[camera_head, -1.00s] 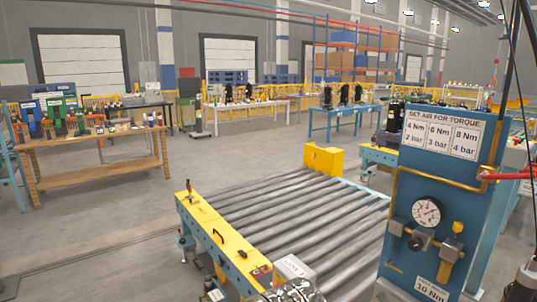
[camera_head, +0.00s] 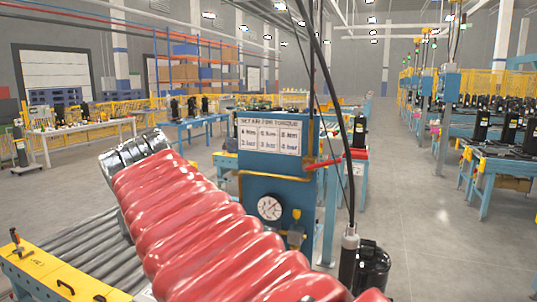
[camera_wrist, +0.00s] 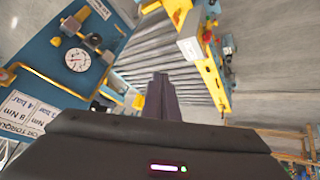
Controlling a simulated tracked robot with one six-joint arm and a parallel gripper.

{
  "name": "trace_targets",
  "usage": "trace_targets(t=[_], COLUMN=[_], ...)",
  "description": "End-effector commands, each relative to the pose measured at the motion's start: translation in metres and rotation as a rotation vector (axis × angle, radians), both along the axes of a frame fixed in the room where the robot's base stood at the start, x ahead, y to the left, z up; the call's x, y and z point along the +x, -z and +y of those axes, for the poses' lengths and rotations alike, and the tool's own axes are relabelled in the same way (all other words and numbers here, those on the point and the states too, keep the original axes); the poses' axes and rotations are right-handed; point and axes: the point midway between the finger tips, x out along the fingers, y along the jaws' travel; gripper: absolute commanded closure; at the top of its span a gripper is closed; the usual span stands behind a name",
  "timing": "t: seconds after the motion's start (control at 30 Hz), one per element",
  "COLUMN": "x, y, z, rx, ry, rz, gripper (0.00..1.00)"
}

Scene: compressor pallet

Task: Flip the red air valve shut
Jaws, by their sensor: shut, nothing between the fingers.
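The red air valve (camera_head: 328,162) shows in the head view as a thin red lever sticking out to the right from the side of the blue panel (camera_head: 262,187). I cannot make it out in the wrist view. My gripper (camera_wrist: 161,78) is shut and empty in the wrist view, its dark fingers together in front of the roller conveyor. The blue panel (camera_wrist: 33,52) is to its left there, apart from the fingers. My gripper does not show in the head view, where my red ribbed arm crosses the lower middle.
The panel bears a pressure gauge (camera_head: 269,207), a torque sign (camera_head: 270,136) and a brass pipe. A roller conveyor (camera_head: 75,242) with a yellow end lies left of the panel. A dark hanging tool (camera_head: 350,250) on a cable is to the right. Open floor (camera_head: 420,235) lies further right.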

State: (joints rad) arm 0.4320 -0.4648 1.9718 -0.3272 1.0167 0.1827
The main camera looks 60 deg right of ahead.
Motion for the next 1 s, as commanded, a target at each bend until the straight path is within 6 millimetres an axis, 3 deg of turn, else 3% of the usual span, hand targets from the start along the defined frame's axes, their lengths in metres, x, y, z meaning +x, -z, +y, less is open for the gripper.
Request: trace_targets(t=[0.1, 0.27, 0.5, 0.6, 0.77, 1.0], x=[-0.009, -0.033, -0.095, -0.122, -0.148, -0.151], y=[-0.036, -0.082, -0.149, -0.172, -0.192, -0.194], z=[-0.054, -0.121, -0.213, -0.24, -0.262, -0.263], rx=[-0.055, -0.13, -0.25, -0.292, -0.332, -0.336], ry=[0.132, 0.305, 0.575, 0.67, 0.754, 0.763], rz=[-0.015, -0.029, -0.044, -0.049, -0.051, -0.051], gripper=[1.0, 1.0, 1.0, 1.0, 1.0, 1.0])
